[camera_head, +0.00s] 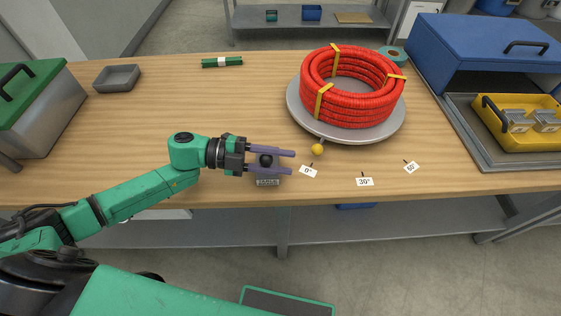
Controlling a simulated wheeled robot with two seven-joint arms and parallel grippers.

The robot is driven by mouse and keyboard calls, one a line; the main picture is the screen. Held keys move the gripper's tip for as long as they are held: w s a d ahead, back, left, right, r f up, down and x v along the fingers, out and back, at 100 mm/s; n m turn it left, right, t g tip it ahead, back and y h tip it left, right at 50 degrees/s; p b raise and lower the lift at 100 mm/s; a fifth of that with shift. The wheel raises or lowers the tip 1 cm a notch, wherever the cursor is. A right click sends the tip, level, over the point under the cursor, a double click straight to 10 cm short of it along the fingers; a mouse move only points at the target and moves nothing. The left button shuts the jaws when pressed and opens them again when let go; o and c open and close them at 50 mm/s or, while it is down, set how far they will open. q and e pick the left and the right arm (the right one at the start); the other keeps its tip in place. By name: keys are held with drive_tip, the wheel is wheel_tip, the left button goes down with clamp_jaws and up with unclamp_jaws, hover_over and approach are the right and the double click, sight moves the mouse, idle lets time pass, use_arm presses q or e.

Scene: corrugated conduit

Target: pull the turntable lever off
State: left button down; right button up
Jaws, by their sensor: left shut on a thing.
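The grey round turntable (292,100) stands at the back right of the wooden table and bears a coil of red corrugated conduit with yellow bands (345,112). A short rod with a yellow ball (318,150) sticks out from its front edge. A dark round lever knob (266,160) stands to the left of that ball, behind a small label plate (267,182) whose words are too small to read. My left gripper (289,162) reaches in from the left, its purple fingers shut on the knob, one on each side. The knob's base is partly hidden. My right gripper is out of view.
Angle cards (364,182) lie along the front edge, right of the knob. A blue-lidded case (480,60) with a yellow tray (520,135) stands at right. A green-lidded box (30,110) and a grey dish (117,78) are at left. The middle left tabletop is clear.

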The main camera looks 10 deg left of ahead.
use_arm(q)
drive_tip(key=shift+s+f, duration=0.15)
idle(0.4)
drive_tip(key=c, duration=0.5)
unclamp_jaws()
drive_tip(key=shift+a, duration=0.4)
drive_tip(key=b+v, duration=0.1)
drive_tip(key=v, duration=1.2)
drive_tip(key=shift+a, duration=0.35)
drive_tip(key=shift+s, duration=0.15)
